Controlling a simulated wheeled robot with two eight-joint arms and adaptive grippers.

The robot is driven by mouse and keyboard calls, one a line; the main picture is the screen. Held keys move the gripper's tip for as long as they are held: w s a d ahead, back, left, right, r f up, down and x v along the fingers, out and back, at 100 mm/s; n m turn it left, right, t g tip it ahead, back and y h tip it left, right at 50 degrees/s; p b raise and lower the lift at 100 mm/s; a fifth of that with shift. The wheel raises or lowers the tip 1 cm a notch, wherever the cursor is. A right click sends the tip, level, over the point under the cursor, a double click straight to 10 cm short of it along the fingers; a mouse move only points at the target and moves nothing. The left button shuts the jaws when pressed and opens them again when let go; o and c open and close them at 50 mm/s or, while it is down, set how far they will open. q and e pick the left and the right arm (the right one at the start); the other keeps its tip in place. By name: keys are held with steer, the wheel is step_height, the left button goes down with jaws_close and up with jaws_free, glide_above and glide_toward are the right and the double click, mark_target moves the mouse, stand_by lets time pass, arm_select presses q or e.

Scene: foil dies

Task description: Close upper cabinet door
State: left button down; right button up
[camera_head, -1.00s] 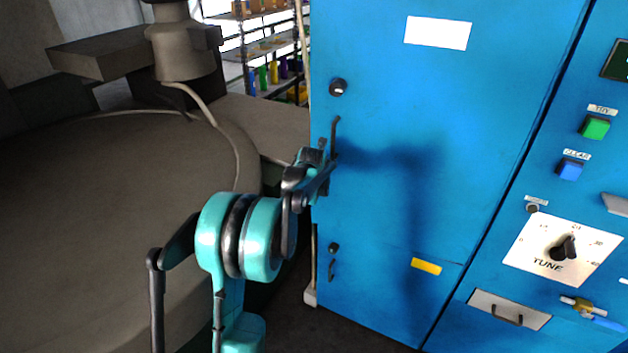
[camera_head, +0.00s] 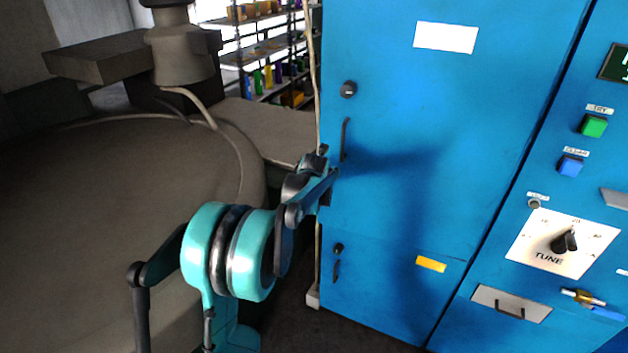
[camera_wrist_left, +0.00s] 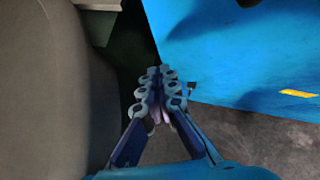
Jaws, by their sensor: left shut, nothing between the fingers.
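The upper cabinet door (camera_head: 430,130) is a large blue panel with a white label, a round lock (camera_head: 348,89) and a dark upright handle (camera_head: 344,140) near its left edge. It looks nearly flush with the lower door (camera_head: 380,285); I cannot tell whether a small gap is left. My left gripper (camera_head: 330,176) is shut and empty at the door's left edge, just below the handle; I cannot tell whether it touches. In the left wrist view the closed fingers (camera_wrist_left: 160,78) point at the gap beside the blue cabinet (camera_wrist_left: 235,55). My right gripper is out of view.
A large grey round vessel (camera_head: 110,230) fills the left side, close to my left arm. A control panel with a green button (camera_head: 593,126) and a tune dial (camera_head: 563,243) is at the right. A shelf rack (camera_head: 265,55) stands behind. The floor before the cabinet is clear.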

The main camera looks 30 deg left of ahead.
arm_select(q)
steer(key=a+p+v, duration=0.1)
steer(key=v, duration=0.7)
steer(key=a+f+n+t+y+b, duration=0.2)
steer(key=a+t+y+b, duration=0.35)
steer(key=a, duration=0.35)
steer(key=s+d+f+m+t+h+b, duration=0.35)
steer(key=d+f+m+h, duration=0.2)
steer(key=d+f, duration=0.2)
steer(key=d+b+x, duration=0.1)
steer(key=b+x, duration=0.1)
steer(key=x, duration=1.2)
steer(key=shift+w+d+r+t+h, duration=0.15)
steer(key=shift+d+r+t+h, duration=0.15)
steer(key=shift+d+r, duration=0.1)
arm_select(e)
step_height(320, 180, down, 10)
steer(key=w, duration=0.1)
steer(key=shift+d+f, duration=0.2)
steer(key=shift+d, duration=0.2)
